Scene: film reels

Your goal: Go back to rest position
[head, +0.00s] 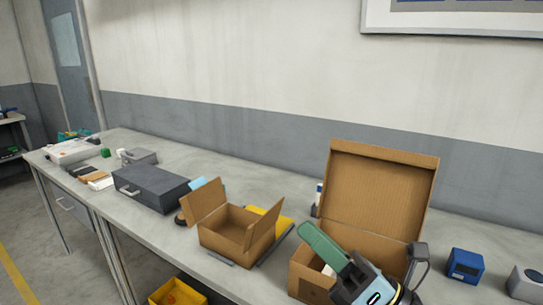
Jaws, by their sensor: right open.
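My right gripper (352,281) is at the bottom right, over the open cardboard box (380,190) with its lid raised. It is open, and my arm hides part of the box's front and inside. A long green object (321,245) sticks up at a tilt from the box, just left of the gripper; I cannot tell whether they touch. My left gripper is not in view. No film reel can be clearly made out.
A smaller open cardboard box (222,244) stands left of the gripper, beside a yellow item (268,222). A dark grey case (150,187) is farther left. A blue device (465,266) is at right. A yellow bin (177,293) is below the table edge.

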